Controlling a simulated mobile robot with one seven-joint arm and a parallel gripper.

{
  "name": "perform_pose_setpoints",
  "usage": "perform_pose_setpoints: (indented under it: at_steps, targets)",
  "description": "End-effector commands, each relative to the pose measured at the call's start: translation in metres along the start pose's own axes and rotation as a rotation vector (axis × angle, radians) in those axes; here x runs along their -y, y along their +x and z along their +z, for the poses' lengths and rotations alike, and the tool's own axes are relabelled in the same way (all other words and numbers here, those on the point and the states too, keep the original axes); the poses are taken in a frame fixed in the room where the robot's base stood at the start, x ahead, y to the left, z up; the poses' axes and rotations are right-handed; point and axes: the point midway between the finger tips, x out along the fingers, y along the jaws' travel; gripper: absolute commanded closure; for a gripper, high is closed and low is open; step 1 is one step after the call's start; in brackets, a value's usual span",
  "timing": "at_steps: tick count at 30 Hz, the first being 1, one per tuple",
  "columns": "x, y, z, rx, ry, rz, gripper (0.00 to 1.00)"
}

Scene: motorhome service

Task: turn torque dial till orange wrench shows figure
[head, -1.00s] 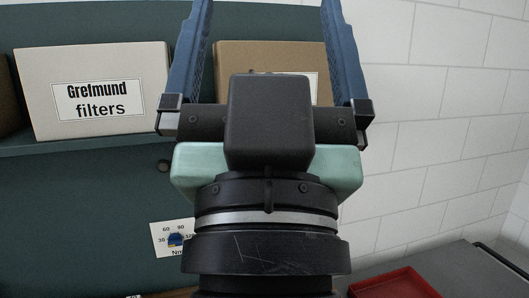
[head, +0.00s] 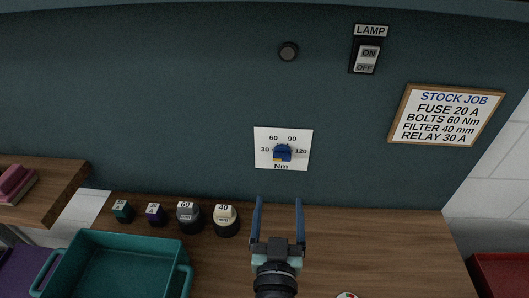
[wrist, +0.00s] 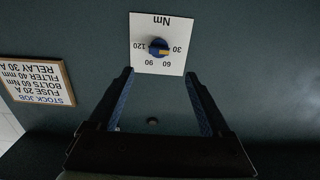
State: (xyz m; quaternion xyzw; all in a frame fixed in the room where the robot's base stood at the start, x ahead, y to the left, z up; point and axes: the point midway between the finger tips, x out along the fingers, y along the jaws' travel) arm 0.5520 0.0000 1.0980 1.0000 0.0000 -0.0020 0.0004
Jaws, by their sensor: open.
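The torque dial (head: 283,152) is a blue knob on a white plate (head: 302,162) marked 30, 60, 90, 120 and Nm, on the dark green wall. The dial also shows upside down in the wrist view (wrist: 158,46), where its orange-yellow mark points roughly toward 30. My gripper (head: 278,200) is open and empty, its blue fingers pointing at the wall below the plate in the head view. In the wrist view the fingers (wrist: 160,74) lie apart, just short of the plate in the picture. No orange wrench is recognisable.
A stock job sign (head: 446,115) reads bolts 60 Nm. A lamp switch (head: 367,54) and a round black knob (head: 289,51) are on the wall. Several small labelled pots, including one marked 60 (head: 188,215), stand on the wooden counter (head: 390,250) beside a teal crate (head: 125,240).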

Motion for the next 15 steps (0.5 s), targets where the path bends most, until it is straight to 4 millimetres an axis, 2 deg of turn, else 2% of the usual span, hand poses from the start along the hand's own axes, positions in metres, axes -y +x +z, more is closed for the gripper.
perform_pose_setpoints:
  at_steps: [5, 15]
  targets:
    - [0.0, 0.017, -0.002, -0.001, 0.0, 0.0, 0.18]
    - [0.0, 0.076, -0.003, -0.001, 0.0, 0.0, 0.18]
